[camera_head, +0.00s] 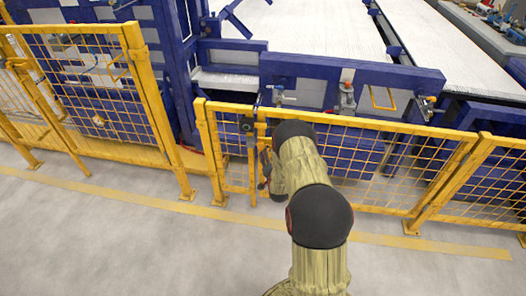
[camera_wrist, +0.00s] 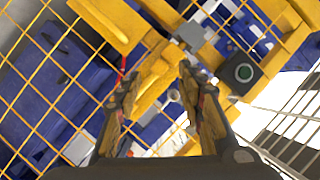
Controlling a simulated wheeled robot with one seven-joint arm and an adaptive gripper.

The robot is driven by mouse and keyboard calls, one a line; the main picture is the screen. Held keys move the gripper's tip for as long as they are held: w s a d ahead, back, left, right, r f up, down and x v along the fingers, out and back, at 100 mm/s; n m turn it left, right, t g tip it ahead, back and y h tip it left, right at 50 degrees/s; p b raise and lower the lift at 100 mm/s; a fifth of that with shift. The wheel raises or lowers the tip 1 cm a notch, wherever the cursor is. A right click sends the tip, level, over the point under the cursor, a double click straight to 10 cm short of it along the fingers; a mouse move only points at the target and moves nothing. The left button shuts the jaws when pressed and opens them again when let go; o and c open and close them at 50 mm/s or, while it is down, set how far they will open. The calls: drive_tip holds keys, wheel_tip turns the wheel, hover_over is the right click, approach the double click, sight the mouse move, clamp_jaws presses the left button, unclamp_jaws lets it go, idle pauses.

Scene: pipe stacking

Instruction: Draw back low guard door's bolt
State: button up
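The low guard door (camera_head: 228,145) is a yellow frame with wire mesh, in the middle of the head view. A dark latch box (camera_head: 247,125) sits at its top right, by the post. In the wrist view, a dark box with a round greenish face (camera_wrist: 243,72) and a grey block (camera_wrist: 190,34) sit on tilted yellow bars. I cannot clearly tell which part is the bolt. My gripper (camera_wrist: 158,78) is open, its two fingers apart, with a yellow bar (camera_wrist: 160,66) beyond and between them. In the head view, my arm hides most of the gripper and part of the fence.
Yellow mesh fence panels (camera_head: 440,158) continue right, and a taller panel (camera_head: 95,95) stands left. Blue machinery (camera_head: 350,72) with a pale slatted bed (camera_head: 310,25) lies behind. The grey floor (camera_head: 110,235) in front is clear.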

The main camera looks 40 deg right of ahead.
drive_tip(key=b+x, duration=0.2)
drive_tip(key=x, duration=0.4)
drive_tip(key=shift+f, duration=0.1)
drive_tip(key=shift+w+d, duration=0.3)
drive_tip(key=shift+w, duration=0.1)
drive_tip(key=shift+c, duration=0.5)
clamp_jaws()
